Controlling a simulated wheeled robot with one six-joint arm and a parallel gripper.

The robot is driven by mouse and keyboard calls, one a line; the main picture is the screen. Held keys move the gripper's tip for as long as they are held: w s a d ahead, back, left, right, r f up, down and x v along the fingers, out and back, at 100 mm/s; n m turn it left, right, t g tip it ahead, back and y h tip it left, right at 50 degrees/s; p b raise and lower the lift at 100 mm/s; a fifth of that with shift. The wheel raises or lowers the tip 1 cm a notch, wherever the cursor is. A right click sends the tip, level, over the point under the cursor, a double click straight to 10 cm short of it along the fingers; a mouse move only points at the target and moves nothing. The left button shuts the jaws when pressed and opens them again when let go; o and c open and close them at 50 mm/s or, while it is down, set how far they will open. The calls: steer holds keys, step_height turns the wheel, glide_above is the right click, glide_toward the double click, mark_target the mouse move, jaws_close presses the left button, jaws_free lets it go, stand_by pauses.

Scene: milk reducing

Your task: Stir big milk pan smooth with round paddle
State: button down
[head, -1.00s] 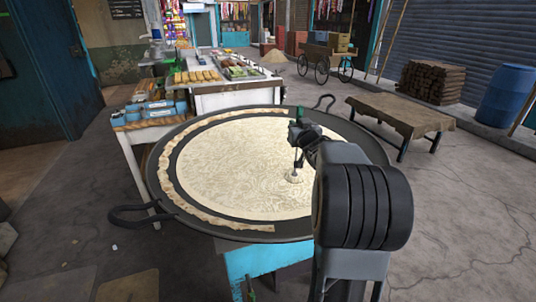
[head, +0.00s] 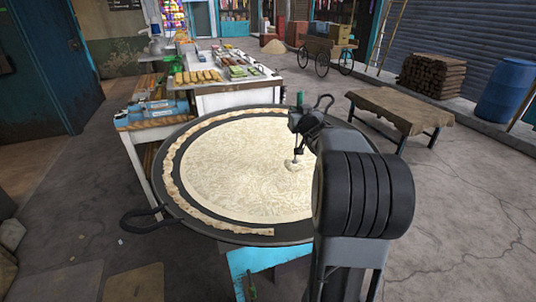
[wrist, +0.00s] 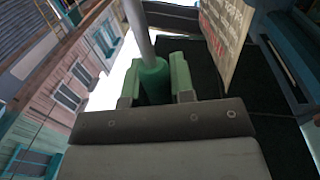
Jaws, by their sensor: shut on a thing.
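The big milk pan (head: 190,228) is a wide dark round pan on a blue stand. Pale, swirled, thick milk (head: 235,170) covers its middle, and a lumpy cream band (head: 172,180) lines its left and front edge. My gripper (head: 300,112) is above the right part of the pan. It is shut on the green handle of the round paddle (wrist: 154,80), whose grey shaft also shows in the wrist view. In the head view the paddle's shaft runs down into the milk, with a small pale mound around its lower end. The paddle's round end is hidden.
A white stall counter (head: 240,97) with trays of sweets stands behind the pan at left. A cloth-covered bench (head: 400,108) is at right, with a blue barrel (head: 506,90) beyond. Open paving lies right of the pan.

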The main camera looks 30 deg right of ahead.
mark_target(298, 102)
steer(key=shift+r, duration=0.15)
step_height(298, 102, up, 4)
steer(key=p, duration=0.3)
steer(key=shift+f, duration=0.3)
